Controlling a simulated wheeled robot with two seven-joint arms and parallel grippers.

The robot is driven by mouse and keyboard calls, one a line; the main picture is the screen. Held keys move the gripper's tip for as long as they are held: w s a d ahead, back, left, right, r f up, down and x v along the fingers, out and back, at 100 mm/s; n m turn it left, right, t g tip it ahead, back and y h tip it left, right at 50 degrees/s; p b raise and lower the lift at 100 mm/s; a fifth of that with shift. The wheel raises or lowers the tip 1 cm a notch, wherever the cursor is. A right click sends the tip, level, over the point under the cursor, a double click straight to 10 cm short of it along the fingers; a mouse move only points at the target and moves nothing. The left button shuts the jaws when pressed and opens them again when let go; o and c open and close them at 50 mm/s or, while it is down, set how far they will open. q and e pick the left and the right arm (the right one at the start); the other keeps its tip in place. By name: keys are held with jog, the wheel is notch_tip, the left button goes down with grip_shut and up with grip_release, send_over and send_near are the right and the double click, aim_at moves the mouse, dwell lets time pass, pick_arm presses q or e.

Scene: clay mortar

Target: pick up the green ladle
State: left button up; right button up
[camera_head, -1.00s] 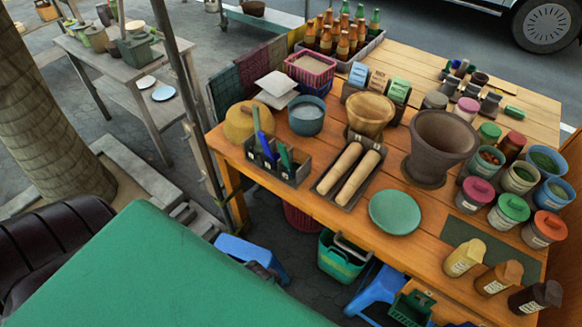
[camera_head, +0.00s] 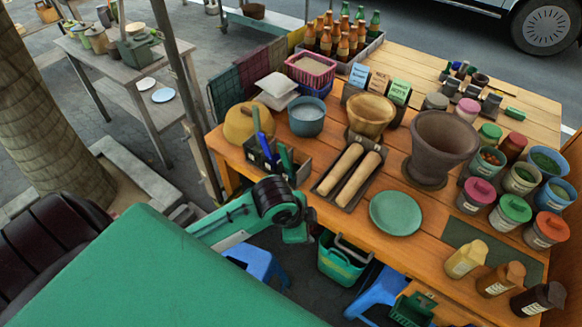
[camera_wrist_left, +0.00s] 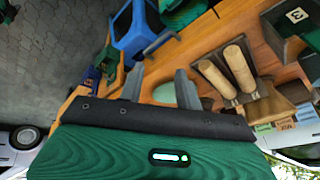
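A green handle (camera_head: 287,161), which I take to be the green ladle, stands in a dark utensil box (camera_head: 277,170) near the table's front left edge. Its lower part is hidden in the box. A blue handle (camera_head: 263,141) stands beside it. My left gripper (camera_head: 303,222) is in front of the table edge, below and apart from the box. In the left wrist view my left gripper (camera_wrist_left: 158,84) shows two spread fingers with nothing between them. My right gripper is not in view.
A tray with two wooden pestles (camera_head: 349,179) lies right of the box, with a green plate (camera_head: 396,212) beyond. A stone mortar (camera_head: 440,146), bowls and several jars fill the table. A blue stool (camera_head: 258,263) and a green basket (camera_head: 342,262) are below.

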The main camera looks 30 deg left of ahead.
pick_arm(q)
jog(key=w+a+r+m, duration=0.2)
jog(key=w+m, duration=0.1)
jog(key=w, duration=0.2)
notch_tip(320, 180, up, 11)
jog(key=m+g+y, duration=0.1)
jog(key=m+y, duration=0.1)
jog(key=m, duration=0.2)
send_over(281, 144)
jog(key=s, duration=0.2)
jog(key=p+x, duration=0.1)
jog(key=x, duration=0.7)
jog(key=shift+a+f+p, duration=0.2)
jog(key=shift+p, duration=0.2)
jog(key=shift+d+f, duration=0.1)
jog(key=shift+f, duration=0.2)
jog(key=p+x, duration=0.2)
jog(key=x, duration=0.1)
jog(key=shift+f, duration=0.3)
jog(key=shift+w+f, duration=0.1)
jog(key=shift+f, duration=0.45)
grip_shut()
